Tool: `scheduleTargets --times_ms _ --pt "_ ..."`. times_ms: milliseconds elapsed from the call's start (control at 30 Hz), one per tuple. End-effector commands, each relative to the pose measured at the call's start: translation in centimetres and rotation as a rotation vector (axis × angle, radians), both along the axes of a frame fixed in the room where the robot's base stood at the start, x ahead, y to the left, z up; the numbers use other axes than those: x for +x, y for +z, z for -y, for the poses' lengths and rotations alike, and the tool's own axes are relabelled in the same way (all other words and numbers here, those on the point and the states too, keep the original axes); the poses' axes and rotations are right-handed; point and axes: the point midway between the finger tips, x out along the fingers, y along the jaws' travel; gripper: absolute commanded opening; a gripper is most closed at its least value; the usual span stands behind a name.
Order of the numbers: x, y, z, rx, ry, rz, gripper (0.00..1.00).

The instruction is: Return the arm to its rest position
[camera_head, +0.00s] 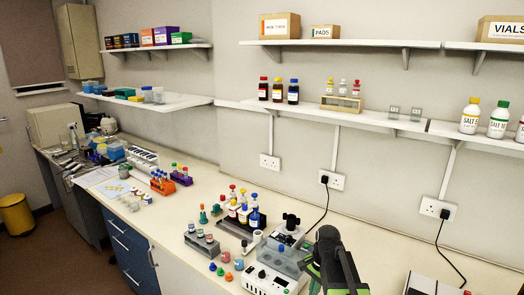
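The end of my arm, with my gripper (333,262), shows as a black shape with green parts at the bottom edge, right of the middle. It stands in front of the bench and hides part of the bench top. The fingertips do not show clearly, so I cannot tell whether they are open or shut. I see nothing clearly held. A white and grey bench device (272,275) with a dial stands just left of it in the picture.
The bench (390,250) runs along the wall. Close to my arm's left are a rack of capped bottles (240,212), a grey vial rack (202,242) and small coloured caps (220,270). Shelves (340,118) hang above. A black cable (450,258) drops at the right.

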Motion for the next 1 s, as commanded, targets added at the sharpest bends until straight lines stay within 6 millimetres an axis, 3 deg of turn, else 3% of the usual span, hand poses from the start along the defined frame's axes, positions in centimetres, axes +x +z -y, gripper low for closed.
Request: scheduleTargets --times_ms 33,67,200,433,1000 --pt "-3.2 -1.6 -2.4 -0.016 0.145 0.009 0.00" --pt "-4.5 -1.8 -3.1 -0.027 0.235 0.016 0.00" --pt "-8.6 -1.3 -2.4 -0.070 0.580 0.037 0.00" --pt "-8.5 -1.3 -1.8 -0.085 0.883 0.049 0.00" --pt "-8.4 -1.3 -1.8 -0.084 0.902 0.051 0.00"
